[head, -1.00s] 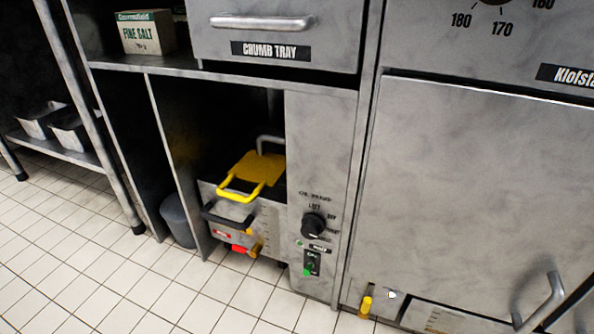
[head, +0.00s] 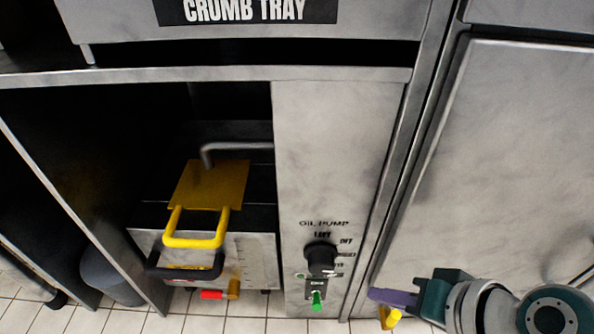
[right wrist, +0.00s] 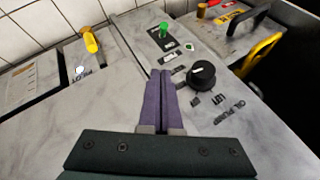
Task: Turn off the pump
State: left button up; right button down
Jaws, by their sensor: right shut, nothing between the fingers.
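The oil pump panel (head: 330,150) is a grey upright strip in the middle of the head view. It carries a black rotary knob (head: 320,256) with labels around it. Below the knob is a small switch with a green lever (head: 317,301). In the right wrist view the knob (right wrist: 202,73) is just right of the fingertips, and the green lever (right wrist: 164,29) is beyond them. My right gripper (head: 376,295) is shut and empty, its purple fingers beside the panel's lower right; contact cannot be told. My left gripper is not in view.
An oil pan (head: 250,265) with a yellow-handled lid (head: 208,190) stands in the open bay left of the panel. A yellow lever (right wrist: 91,40) is on the neighbouring front. A large steel door (head: 500,150) is on the right.

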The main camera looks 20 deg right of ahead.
jog(key=b, duration=0.9)
send_over(319, 297)
jog(key=s+d, duration=0.2)
jog(key=d, duration=0.2)
notch_tip(319, 297, down, 8)
jog(key=a+f+b, duration=0.1)
jog(key=a+f, duration=0.1)
jog(key=a+f+b, duration=0.1)
jog(key=shift+s+b, duration=0.25)
jog(key=shift+b, duration=0.1)
